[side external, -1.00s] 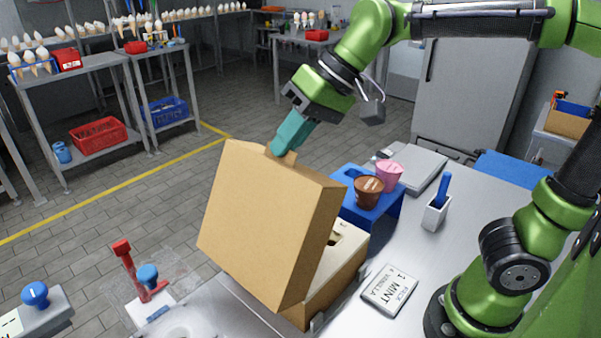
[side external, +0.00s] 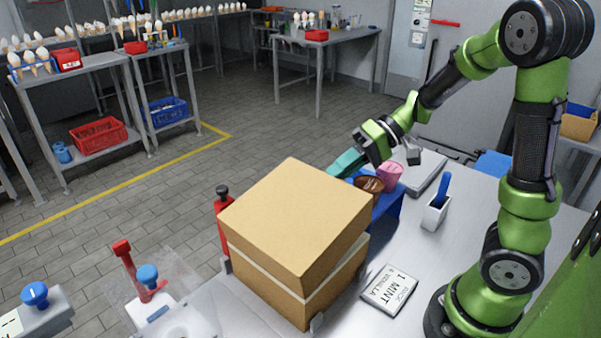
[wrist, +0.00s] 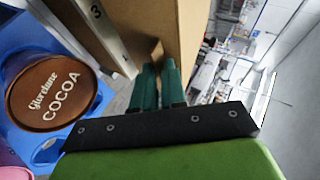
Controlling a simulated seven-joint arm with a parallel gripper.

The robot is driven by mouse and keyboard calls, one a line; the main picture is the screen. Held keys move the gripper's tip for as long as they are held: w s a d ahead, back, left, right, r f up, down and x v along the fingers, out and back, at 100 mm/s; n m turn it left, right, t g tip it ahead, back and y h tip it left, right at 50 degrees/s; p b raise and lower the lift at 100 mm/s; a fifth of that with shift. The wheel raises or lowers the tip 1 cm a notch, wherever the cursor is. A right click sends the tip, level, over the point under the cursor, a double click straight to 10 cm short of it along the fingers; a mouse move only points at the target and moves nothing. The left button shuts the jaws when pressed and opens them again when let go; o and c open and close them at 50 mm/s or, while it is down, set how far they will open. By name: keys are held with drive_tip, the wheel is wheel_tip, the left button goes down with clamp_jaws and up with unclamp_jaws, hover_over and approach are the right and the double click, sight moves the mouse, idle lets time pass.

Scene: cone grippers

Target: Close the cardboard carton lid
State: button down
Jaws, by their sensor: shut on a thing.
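The cardboard carton (side external: 310,298) stands on the metal table, with its brown lid (side external: 297,222) lying over its top. A pale strip shows between lid and box in the side view, so the lid is not flush there. The lid also shows in the wrist view (wrist: 182,22), with a gap beside the pale box wall (wrist: 95,28). My gripper (side external: 336,170) is at the carton's far side, its teal fingers partly hidden behind the lid. In the wrist view my gripper (wrist: 157,78) has its fingers close together at the lid's edge, shut on its tab, which is mostly hidden.
A blue stand (side external: 387,203) with a brown cocoa tub (side external: 369,184) and a pink tub (side external: 390,176) is close to my gripper. A white holder with a blue tool (side external: 437,208) and a mint label card (side external: 389,289) are on the right. A red black-topped post (side external: 223,218) stands left.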

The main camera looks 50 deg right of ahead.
drive_tip(key=shift+d+f, duration=0.2)
drive_tip(key=shift+f, duration=1.2)
drive_tip(key=shift+s, duration=0.1)
drive_tip(key=c, duration=1.3)
unclamp_jaws()
drive_tip(key=shift+a, duration=0.1)
drive_tip(key=shift+r, duration=0.1)
drive_tip(key=v, duration=1.7)
drive_tip(key=shift+d, duration=0.45)
